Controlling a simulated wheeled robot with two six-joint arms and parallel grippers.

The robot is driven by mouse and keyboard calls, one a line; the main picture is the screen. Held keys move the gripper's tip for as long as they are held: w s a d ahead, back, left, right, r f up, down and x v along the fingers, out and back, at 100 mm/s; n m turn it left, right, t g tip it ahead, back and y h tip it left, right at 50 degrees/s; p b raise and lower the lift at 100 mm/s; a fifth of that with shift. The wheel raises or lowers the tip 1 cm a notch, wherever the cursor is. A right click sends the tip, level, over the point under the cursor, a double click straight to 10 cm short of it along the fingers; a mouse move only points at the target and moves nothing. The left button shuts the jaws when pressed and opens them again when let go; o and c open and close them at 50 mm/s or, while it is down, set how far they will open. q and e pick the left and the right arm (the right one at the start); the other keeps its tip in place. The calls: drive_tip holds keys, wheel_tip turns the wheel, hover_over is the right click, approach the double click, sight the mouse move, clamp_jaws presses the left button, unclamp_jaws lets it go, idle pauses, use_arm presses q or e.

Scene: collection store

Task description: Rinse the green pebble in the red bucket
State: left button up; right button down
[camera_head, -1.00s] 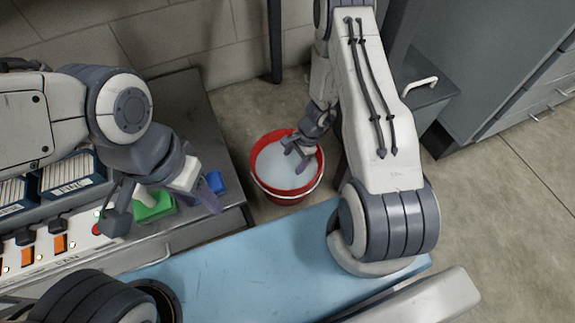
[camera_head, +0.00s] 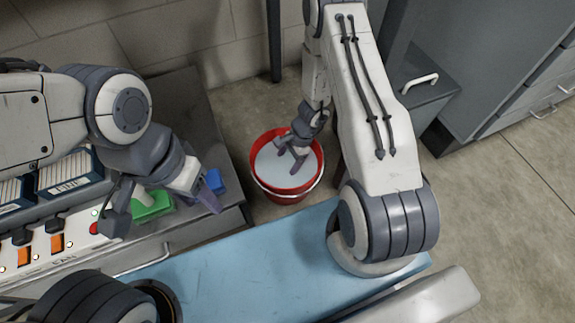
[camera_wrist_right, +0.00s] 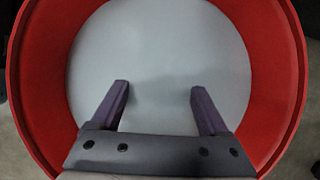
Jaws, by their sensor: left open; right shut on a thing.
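The red bucket (camera_head: 262,180) stands on the floor, filled with pale, cloudy liquid; its red wall (camera_wrist_right: 275,60) rings the right wrist view. My right gripper (camera_head: 291,158) reaches down inside it. In the right wrist view the purple fingers of this gripper (camera_wrist_right: 160,90) stand apart and dip into the liquid, clear of the wall, with their tips hidden. The green pebble does not show in any view; whatever is between the right fingertips is under the surface. My left gripper (camera_head: 162,210) is open and empty above the grey counter, left of the bucket.
A green block-like item (camera_head: 152,208) and a blue one (camera_head: 215,181) lie on the counter near my left gripper. A switch panel (camera_head: 50,255) and file boxes (camera_head: 68,172) are at left. A light-blue surface (camera_head: 240,270) spans the front. A grey cabinet (camera_head: 480,70) stands right.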

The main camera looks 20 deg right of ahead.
drive_tip(key=shift+d, duration=0.15)
drive_tip(key=shift+d+p, duration=0.75)
drive_tip(key=shift+d, duration=0.45)
drive_tip(key=shift+a, duration=0.1)
drive_tip(key=shift+a+b, duration=0.35)
drive_tip(key=shift+a, duration=0.25)
drive_tip(key=shift+r, duration=0.15)
drive_tip(key=shift+r+p, duration=2.9)
drive_tip(key=shift+r, duration=0.45)
idle(2.5)
